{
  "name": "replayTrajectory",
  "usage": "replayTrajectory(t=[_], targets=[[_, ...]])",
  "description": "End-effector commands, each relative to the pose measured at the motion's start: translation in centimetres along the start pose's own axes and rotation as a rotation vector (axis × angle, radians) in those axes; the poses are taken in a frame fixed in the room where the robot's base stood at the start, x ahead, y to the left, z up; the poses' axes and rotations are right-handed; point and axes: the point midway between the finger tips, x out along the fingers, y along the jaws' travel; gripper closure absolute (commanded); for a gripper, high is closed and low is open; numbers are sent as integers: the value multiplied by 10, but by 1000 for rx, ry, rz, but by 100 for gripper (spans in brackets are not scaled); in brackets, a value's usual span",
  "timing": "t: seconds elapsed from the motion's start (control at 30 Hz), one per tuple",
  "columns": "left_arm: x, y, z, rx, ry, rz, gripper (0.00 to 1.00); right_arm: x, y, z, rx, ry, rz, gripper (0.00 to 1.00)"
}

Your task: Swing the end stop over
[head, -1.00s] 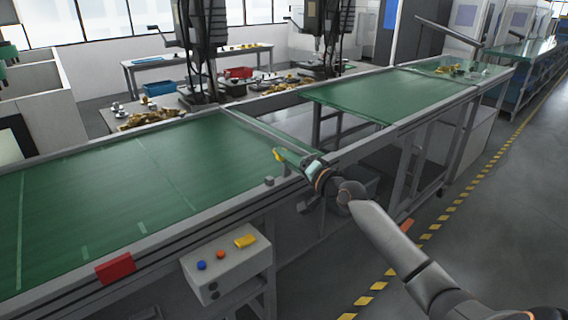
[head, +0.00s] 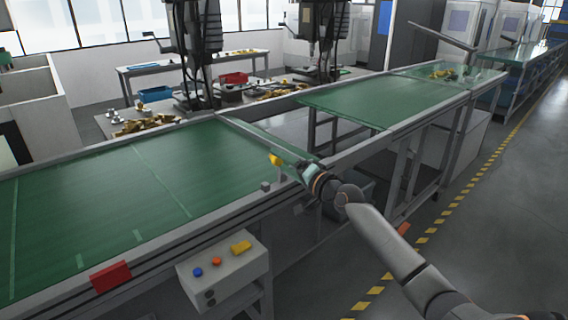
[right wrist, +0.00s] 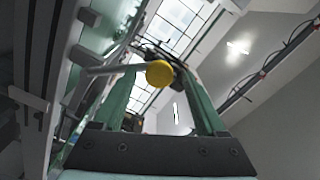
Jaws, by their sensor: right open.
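The end stop shows as a yellow round knob (right wrist: 160,74) on a thin grey rod (right wrist: 112,69) that comes in from the left in the right wrist view. In the head view the yellow knob (head: 275,160) is small, at the near corner of the left green belt's end. My right gripper (head: 291,165) reaches in from the lower right, and its green fingers point at the knob. In the right wrist view the fingers are apart, and the knob appears in the gap between them. I cannot tell whether either finger touches it. My left gripper is not in view.
The left conveyor belt (head: 100,200) is bare. A gap separates it from the far belt (head: 385,103). A control box (head: 222,272) with coloured buttons and a red box (head: 110,276) are on the near side. Machines and tables with parts stand behind.

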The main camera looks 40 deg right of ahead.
Motion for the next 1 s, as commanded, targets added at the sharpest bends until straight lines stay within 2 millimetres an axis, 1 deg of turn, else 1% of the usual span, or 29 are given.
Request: replayTrajectory(t=[0.2,0.37,0.8,1.0], targets=[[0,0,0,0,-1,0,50,-2,1,1,0,-2,2,26],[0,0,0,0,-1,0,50,-15,1,1,-2,-2,2,26],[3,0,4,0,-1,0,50,-83,2,2,-2,-3,3,26],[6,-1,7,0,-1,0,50,-109,2,1,-1,-2,3,26]])
